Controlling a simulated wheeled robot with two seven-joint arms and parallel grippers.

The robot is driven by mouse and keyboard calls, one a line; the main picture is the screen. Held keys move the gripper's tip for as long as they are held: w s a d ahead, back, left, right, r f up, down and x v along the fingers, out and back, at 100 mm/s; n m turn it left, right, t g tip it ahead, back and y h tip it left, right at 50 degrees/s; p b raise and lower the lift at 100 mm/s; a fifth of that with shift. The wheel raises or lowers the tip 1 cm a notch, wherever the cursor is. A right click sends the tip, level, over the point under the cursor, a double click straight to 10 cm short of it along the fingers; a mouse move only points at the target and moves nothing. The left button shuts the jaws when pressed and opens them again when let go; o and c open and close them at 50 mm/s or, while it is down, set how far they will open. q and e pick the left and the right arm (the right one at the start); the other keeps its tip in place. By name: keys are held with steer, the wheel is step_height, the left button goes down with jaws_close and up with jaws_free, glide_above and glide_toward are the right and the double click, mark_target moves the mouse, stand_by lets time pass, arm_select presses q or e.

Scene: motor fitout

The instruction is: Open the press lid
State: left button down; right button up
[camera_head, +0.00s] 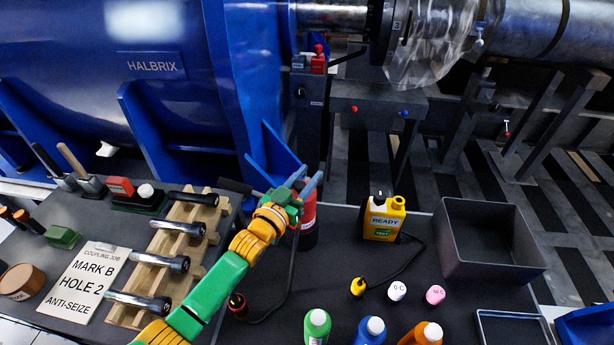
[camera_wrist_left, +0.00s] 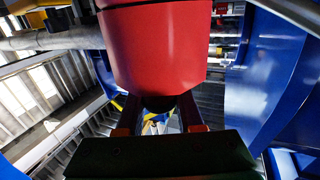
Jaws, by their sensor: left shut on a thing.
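A red cylinder (camera_head: 308,222) with dark parts is at the table's back edge in the head view, partly behind my left gripper (camera_head: 306,187). It fills the upper middle of the left wrist view (camera_wrist_left: 155,50). There its dark end lies between the fingers of my left gripper (camera_wrist_left: 158,115), which is shut on it. The exact contact is in shadow. A black handle (camera_head: 235,186) sticks out left of the gripper; I cannot tell what it joins. I cannot make out a separate press lid. My right gripper is not in view.
A yellow READY unit (camera_head: 384,218) with a cable stands right of the cylinder, and an open grey bin (camera_head: 488,240) farther right. Several bottles stand at the front. Bolts lie on a wooden rack (camera_head: 190,240) at left. A large blue HALBRIX machine (camera_head: 110,70) stands behind.

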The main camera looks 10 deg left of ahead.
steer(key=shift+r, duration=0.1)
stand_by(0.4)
arm_select(q)
steer(key=shift+w+r+p, duration=0.15)
steer(key=shift+r+p, duration=0.1)
steer(key=shift+p, duration=0.45)
steer(key=shift+w+f+n+g+y+p, duration=0.25)
steer(key=shift+w+n+g+y+p, duration=0.25)
steer(key=shift+w+g, duration=0.8)
steer(key=shift+w+f+n+g+y+p, duration=0.25)
steer(key=shift+w+n+g+p, duration=0.45)
steer(key=shift+g, duration=1.1)
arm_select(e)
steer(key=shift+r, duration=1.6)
arm_select(q)
steer(key=shift+w, duration=0.15)
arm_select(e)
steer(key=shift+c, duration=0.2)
